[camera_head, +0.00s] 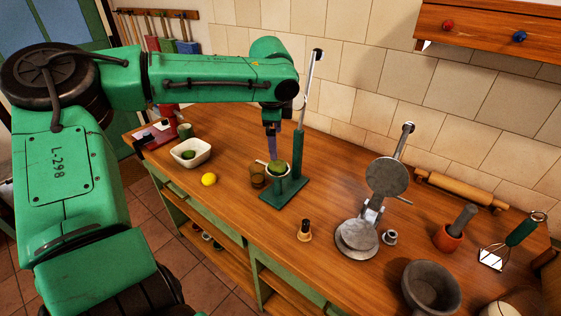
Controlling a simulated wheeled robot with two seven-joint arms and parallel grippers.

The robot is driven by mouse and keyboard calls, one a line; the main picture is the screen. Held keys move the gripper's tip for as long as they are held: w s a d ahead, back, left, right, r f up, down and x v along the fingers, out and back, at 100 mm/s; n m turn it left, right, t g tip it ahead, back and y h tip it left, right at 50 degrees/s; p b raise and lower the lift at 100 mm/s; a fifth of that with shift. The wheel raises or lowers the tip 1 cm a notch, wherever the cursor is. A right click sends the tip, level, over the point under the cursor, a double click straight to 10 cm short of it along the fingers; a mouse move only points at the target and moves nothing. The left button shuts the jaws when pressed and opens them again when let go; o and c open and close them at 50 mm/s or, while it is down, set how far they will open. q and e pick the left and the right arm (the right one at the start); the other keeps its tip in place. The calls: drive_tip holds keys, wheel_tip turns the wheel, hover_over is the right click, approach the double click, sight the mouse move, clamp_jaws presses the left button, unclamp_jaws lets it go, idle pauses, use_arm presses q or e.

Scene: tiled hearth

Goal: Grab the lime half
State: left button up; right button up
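A green rounded thing that looks like a lime half (278,168) sits in the cup of a green lever press (285,188). Another small green piece, perhaps lime (188,155), lies in a white bowl (204,147) to the left. My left gripper (271,155) points down directly above the press cup, its tips at or just behind the green thing's upper edge. I cannot tell whether they touch it, or how far apart the fingers are. My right gripper is not in view.
A brown glass (257,178) stands beside the press, and a yellow lemon (208,179) lies further left. The press's tall lever (309,80) rises close to the right of my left gripper. A metal press (358,235), a mortar (431,288) and a rolling pin (460,189) stand right.

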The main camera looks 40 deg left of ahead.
sight(278, 160)
use_arm(q)
drive_tip(key=p+x, duration=0.2)
drive_tip(key=x, duration=0.7)
drive_tip(key=shift+w+a+f, duration=0.1)
drive_tip(key=shift+w+f, duration=0.05)
drive_tip(key=shift+f, duration=0.1)
drive_tip(key=shift+w+f, duration=0.1)
drive_tip(key=shift+f, duration=0.15)
drive_tip(key=shift+w+f, duration=0.1)
drive_tip(key=c, duration=1.5)
drive_tip(key=shift+c, duration=0.2)
